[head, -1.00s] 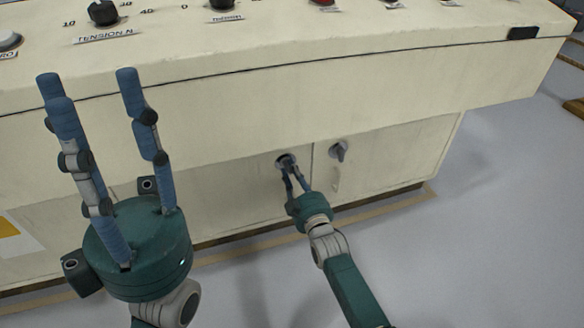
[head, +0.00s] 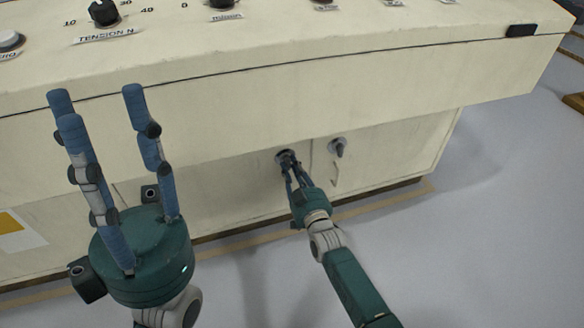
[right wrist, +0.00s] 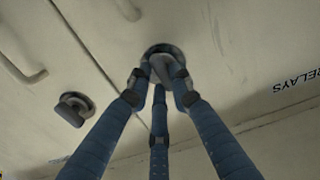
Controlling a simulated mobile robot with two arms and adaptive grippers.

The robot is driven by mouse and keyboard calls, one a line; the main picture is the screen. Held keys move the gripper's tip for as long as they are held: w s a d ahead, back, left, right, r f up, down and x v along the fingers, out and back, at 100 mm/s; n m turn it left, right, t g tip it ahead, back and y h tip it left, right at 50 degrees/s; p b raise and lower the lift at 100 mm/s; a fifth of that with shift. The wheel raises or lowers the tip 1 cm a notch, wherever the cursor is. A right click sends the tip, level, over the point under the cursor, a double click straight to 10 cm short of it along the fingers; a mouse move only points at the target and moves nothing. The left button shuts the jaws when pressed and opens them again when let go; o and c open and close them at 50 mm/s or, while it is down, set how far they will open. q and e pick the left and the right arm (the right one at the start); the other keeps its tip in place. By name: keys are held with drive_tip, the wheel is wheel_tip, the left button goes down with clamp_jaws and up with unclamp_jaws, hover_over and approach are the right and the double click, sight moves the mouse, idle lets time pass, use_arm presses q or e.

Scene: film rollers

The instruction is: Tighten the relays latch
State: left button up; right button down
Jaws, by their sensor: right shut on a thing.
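The relays latch (head: 281,155) is a round metal fitting with a turning grip, low on the front of the cream cabinet. In the right wrist view the latch (right wrist: 163,50) sits close to an upside-down RELAYS label (right wrist: 296,81). My right gripper (head: 289,163) has its three blue fingers closed around the latch's grip, also seen in the right wrist view (right wrist: 162,75). The fingers partly hide the grip, so its exact angle is hard to tell. My left gripper (head: 97,103) is open and empty, fingers pointing up, in front of the cabinet at the left.
A second, similar latch (head: 338,147) is just right of the held one, across a door seam; it shows in the right wrist view (right wrist: 74,108). The cabinet's console (head: 330,85) overhangs the doors. A black knob (head: 104,12) is on top. The floor (head: 480,240) at right is clear.

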drive_tip(key=c, duration=1.5)
unclamp_jaws()
drive_tip(key=shift+c, duration=0.2)
drive_tip(key=v, duration=1.2)
